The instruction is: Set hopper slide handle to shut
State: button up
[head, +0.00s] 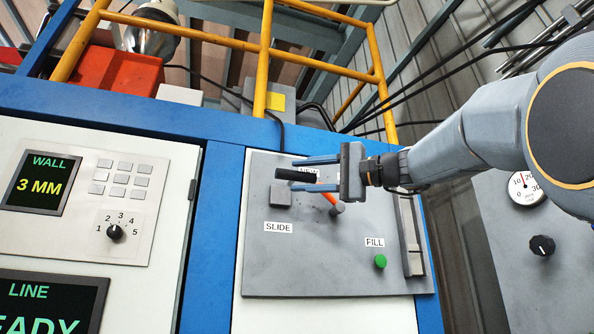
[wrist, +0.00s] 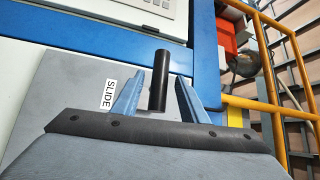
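The slide handle is a lever with a black grip (head: 294,174) and an orange-red arm (head: 328,198) that runs down right to a round grey pivot (head: 337,209). It stands on a grey panel (head: 300,270) above the SLIDE label (head: 278,227). My gripper (head: 316,174) reaches in from the right, its two blue fingers above and below the grip. In the wrist view the black grip (wrist: 157,75) lies between the open fingers (wrist: 156,95), with a gap visible on each side. A small label (head: 308,169) behind the grip is partly hidden.
A grey block (head: 281,195) sits just below the grip. A green FILL button (head: 380,261) is lower right, beside a raised vertical strip (head: 411,245). A yellow rail (head: 264,60) runs above the blue frame (head: 150,118). A control panel with screens is at left.

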jog(key=shift+p+x, duration=0.3)
jog(key=shift+x, duration=0.7)
